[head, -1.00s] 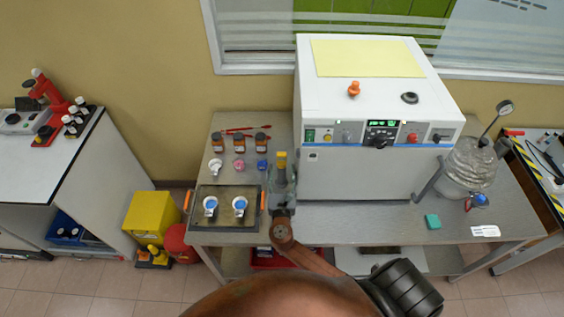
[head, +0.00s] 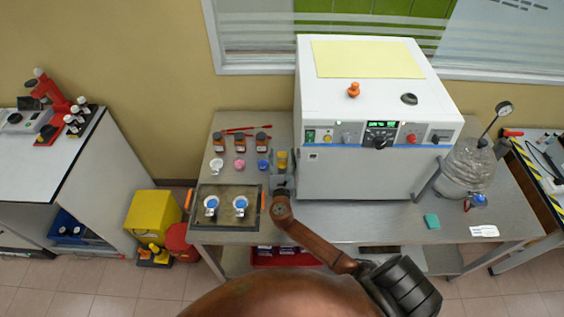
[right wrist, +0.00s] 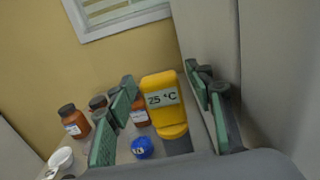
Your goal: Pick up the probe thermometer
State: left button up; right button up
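The probe thermometer (head: 282,160) is yellow and stands upright near the left side of the large white machine. In the right wrist view the thermometer (right wrist: 162,100) shows a "25 °C" display. My right gripper (head: 282,178) is just in front of it on the near side. In the right wrist view the green-padded fingers of this gripper (right wrist: 165,110) are spread apart, one on each side of the thermometer, with gaps visible. My left gripper is not in view.
The white machine (head: 365,165) stands close on the right. Several brown bottles (head: 240,145) and small cups stand to the left. A dark tray (head: 226,220) with two blue-topped items lies at front left. A glass vessel (head: 470,165) stands at the far right.

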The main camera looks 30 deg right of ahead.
jog(key=c, duration=1.1)
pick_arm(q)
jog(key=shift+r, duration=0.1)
pick_arm(e)
jog(key=shift+r, duration=0.1)
